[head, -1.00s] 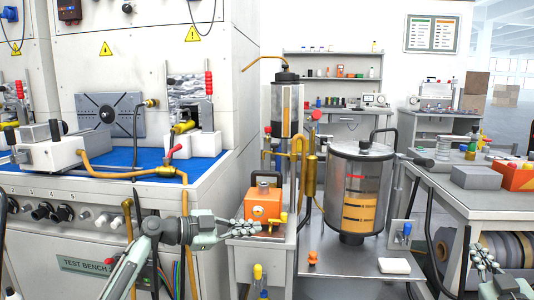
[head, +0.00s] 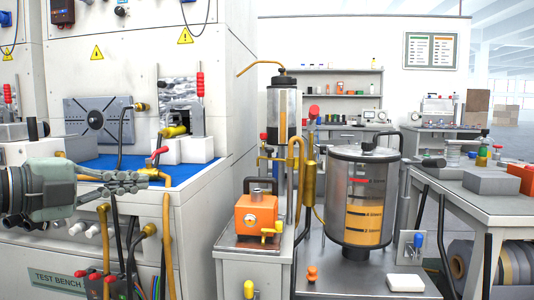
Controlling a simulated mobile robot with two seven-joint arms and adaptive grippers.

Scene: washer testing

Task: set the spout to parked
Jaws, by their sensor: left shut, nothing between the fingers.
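A thin bent brass tube (head: 258,67), which looks like the spout, comes out of the black cap of a clear cylinder (head: 284,112) holding amber liquid. Its free end points left and slightly down, toward the test bench. A thicker brass pipe (head: 299,150) curves down beside the column under the cylinder. My left gripper (head: 150,181) is shut and empty at the left, in front of the test bench's blue top. It is well to the left of the tube and below it, not touching it. My right gripper is out of view.
An orange box (head: 256,214) with a black handle stands on a small cabinet below the cylinder. A large clear tank (head: 360,185) of amber liquid stands to its right. The test bench (head: 190,215) with brass pipes and a red-handled valve (head: 158,154) fills the left.

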